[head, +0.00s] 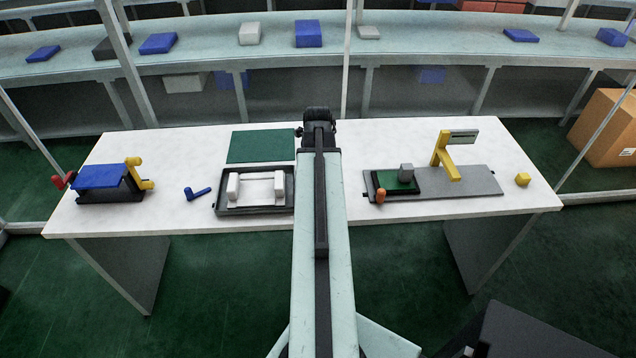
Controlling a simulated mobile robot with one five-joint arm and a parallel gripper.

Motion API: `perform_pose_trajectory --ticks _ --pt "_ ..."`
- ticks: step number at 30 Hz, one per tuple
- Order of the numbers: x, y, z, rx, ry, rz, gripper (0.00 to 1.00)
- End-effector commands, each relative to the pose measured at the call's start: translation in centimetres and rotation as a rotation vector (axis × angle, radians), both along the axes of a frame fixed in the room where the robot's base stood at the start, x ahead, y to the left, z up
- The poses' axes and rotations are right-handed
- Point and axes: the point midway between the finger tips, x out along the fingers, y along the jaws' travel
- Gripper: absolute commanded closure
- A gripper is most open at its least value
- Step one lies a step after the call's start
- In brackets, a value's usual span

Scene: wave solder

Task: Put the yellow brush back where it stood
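No yellow thing is clearly recognisable as a brush in the head view. A yellow upright bracket (443,157) with a grey plate on top stands on a grey base plate (475,183). A yellow handle-like part (140,173) sits at the right side of a blue-topped black box at the left. My gripper (318,115) is at the far end of my arm, above the table's back edge. Its fingertips are hidden, so I cannot see whether it holds anything.
A blue-topped box (102,177) with a red knob, a blue L-shaped piece (197,193), a black tray (222,210) with white parts and a green mat (261,147) are left of my arm. A small green board (400,185) with an orange-handled piece is right.

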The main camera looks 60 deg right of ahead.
Motion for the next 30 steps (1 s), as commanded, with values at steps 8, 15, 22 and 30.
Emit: perform_pose_trajectory --ticks 8,15,22,30 --pt "0.00 0.00 -0.52 0.000 0.000 0.000 1.00" --pt "-0.01 -0.01 -0.88 0.000 0.000 0.000 1.00" --pt "-0.01 -0.01 -0.89 0.000 0.000 0.000 0.44" --pt "-0.06 -0.04 -0.89 0.000 0.000 -0.001 0.44"
